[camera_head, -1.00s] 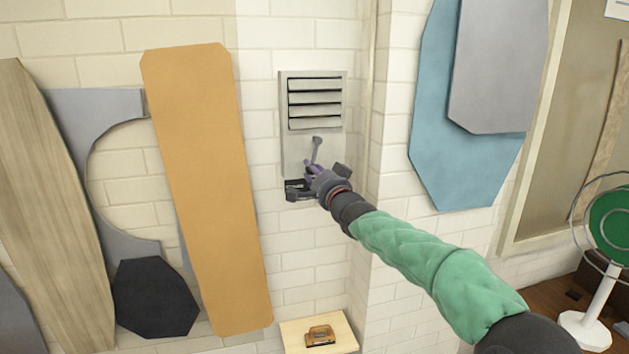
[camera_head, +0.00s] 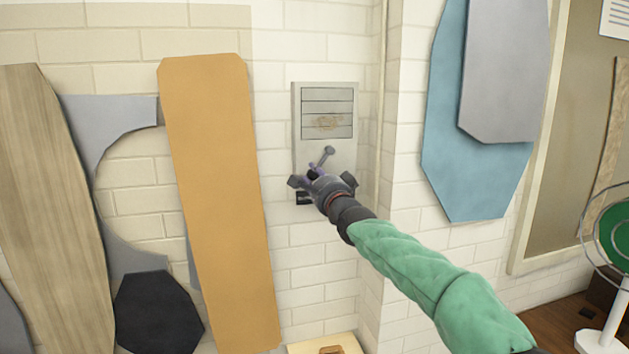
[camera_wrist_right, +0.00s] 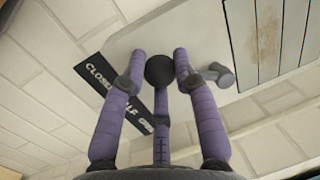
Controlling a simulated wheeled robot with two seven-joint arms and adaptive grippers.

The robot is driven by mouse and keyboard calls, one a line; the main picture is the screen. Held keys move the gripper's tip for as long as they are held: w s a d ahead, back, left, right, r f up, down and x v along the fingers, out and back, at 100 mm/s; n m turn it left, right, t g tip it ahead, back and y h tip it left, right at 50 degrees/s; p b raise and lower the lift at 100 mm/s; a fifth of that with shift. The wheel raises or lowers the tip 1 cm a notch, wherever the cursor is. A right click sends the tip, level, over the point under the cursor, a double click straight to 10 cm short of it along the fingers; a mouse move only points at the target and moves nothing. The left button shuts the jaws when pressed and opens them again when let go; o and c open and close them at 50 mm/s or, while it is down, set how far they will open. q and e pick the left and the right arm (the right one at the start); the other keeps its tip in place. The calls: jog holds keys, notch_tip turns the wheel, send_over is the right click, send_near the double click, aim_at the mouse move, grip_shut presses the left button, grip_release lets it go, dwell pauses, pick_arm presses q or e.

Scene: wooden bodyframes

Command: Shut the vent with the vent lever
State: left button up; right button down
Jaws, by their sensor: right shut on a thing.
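The vent (camera_head: 327,115) is a grey panel on the white brick wall. Its slats lie flat and edge to edge, with no dark gaps. The grey vent lever (camera_head: 323,158) sits below the slats and slants down to the left. My right gripper (camera_head: 313,176) is at its lower end. In the right wrist view my purple fingers (camera_wrist_right: 158,75) are shut around the lever's black knob (camera_wrist_right: 160,68). The lever's grey upper part (camera_wrist_right: 218,74) shows to its right. A black label (camera_wrist_right: 95,72) reads "CLOSED", with further words partly hidden by the fingers. My left gripper is out of view.
A tall orange board (camera_head: 220,200) leans on the wall left of the vent. Blue (camera_head: 465,180) and grey (camera_head: 505,80) panels hang to the right, past a wall corner. A fan (camera_head: 610,235) stands at far right. A small wooden shelf (camera_head: 350,342) is below.

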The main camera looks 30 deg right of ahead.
jog(key=shift+f, duration=0.1)
jog(key=c, duration=0.9)
grip_release()
jog(key=shift+w+a, duration=0.1)
jog(key=shift+a, duration=0.05)
jog(key=shift+c, duration=0.2)
jog(key=shift+s, duration=0.45)
jog(key=v, duration=1.1)
jog(key=shift+s, duration=0.1)
